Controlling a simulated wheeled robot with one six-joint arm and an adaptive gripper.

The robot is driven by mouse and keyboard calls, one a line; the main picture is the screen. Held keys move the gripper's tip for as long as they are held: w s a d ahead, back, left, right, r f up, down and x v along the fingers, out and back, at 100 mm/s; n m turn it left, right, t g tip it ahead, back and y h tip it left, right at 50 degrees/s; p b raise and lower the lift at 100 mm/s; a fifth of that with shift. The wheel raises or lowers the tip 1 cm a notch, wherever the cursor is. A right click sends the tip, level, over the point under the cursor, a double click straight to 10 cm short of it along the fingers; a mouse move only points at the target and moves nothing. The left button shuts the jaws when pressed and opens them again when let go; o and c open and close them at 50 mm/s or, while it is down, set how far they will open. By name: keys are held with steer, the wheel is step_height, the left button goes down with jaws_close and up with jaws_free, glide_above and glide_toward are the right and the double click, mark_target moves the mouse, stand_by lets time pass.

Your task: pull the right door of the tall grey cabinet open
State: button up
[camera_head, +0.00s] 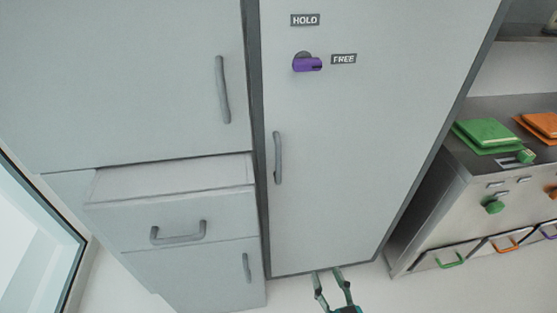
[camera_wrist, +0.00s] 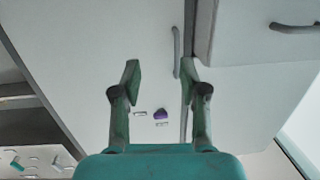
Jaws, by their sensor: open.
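The tall grey cabinet's right door (camera_head: 335,160) looks shut in the head view. Its upright handle (camera_head: 277,158) is near its left edge, and shows in the wrist view (camera_wrist: 177,52) close to my right finger in the picture. A purple knob (camera_head: 308,64) sits higher on the door, pointing toward the FREE label (camera_head: 343,59), below the HOLD label (camera_head: 305,20). The knob also shows in the wrist view (camera_wrist: 160,114). My gripper (camera_head: 333,272) is open and empty, low at the door's bottom edge in the head view, apart from the handle.
The left door (camera_head: 120,80) looks shut. Below it, a drawer (camera_head: 120,215) stands partly pulled out, left of the right door's handle. A metal counter unit (camera_head: 430,215) with green and orange items stands at the right. Pale floor (camera_head: 345,300) shows in front.

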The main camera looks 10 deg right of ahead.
steer(key=w+a+r+y, duration=0.15)
steer(key=w+r, duration=0.25)
steer(key=w, duration=0.5)
steer(key=n+t, duration=0.1)
steer(key=n, duration=0.1)
glide_toward(280, 162)
steer(key=shift+y, duration=0.35)
steer(key=w, duration=0.3)
steer(key=w+a, duration=0.1)
steer(key=w, duration=0.6)
steer(key=shift+w+a, duration=0.4)
jaws_close()
